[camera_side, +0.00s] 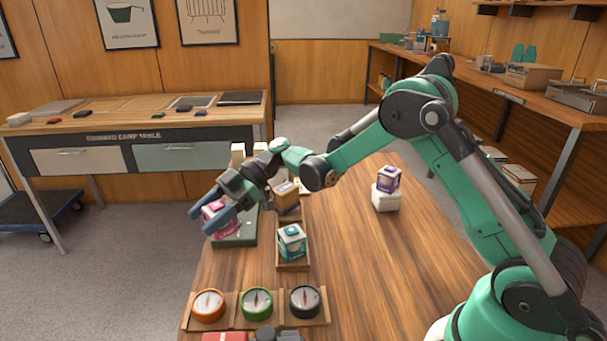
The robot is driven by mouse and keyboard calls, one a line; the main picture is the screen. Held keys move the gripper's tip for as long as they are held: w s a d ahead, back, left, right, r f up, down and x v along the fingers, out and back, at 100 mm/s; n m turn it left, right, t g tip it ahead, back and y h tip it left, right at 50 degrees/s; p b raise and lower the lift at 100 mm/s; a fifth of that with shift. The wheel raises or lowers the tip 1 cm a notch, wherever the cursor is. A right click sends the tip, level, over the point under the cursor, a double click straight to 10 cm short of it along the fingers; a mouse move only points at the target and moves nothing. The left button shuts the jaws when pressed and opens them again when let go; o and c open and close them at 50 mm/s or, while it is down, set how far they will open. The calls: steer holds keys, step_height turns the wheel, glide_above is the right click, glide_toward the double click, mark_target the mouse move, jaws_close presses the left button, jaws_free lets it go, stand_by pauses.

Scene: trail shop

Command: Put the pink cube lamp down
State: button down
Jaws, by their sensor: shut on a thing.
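The pink cube lamp (213,211) is at the left edge of the wooden table, with pink sides and some white on it. My gripper (201,222) is shut on it, with one blue-grey finger on each side. The fingers hide part of the lamp. The lamp is over or at a flat dark green tray (246,238); I cannot tell whether it touches the tray.
A teal cube lamp (292,241) sits in a wooden tray, with an orange-brown box (286,197) behind it. A purple cube lamp (388,178) stands on a white block (385,198). A compass rack (257,306) lies in front. The table's middle (345,260) is clear.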

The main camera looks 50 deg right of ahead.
steer(key=shift+s+f+n+g, duration=0.1)
steer(key=shift+f+n+g, duration=0.15)
steer(key=shift+n+g, duration=0.5)
steer(key=shift+f, duration=3.35)
steer(key=shift+f, duration=0.6)
steer(key=shift+c, duration=0.6)
jaws_free()
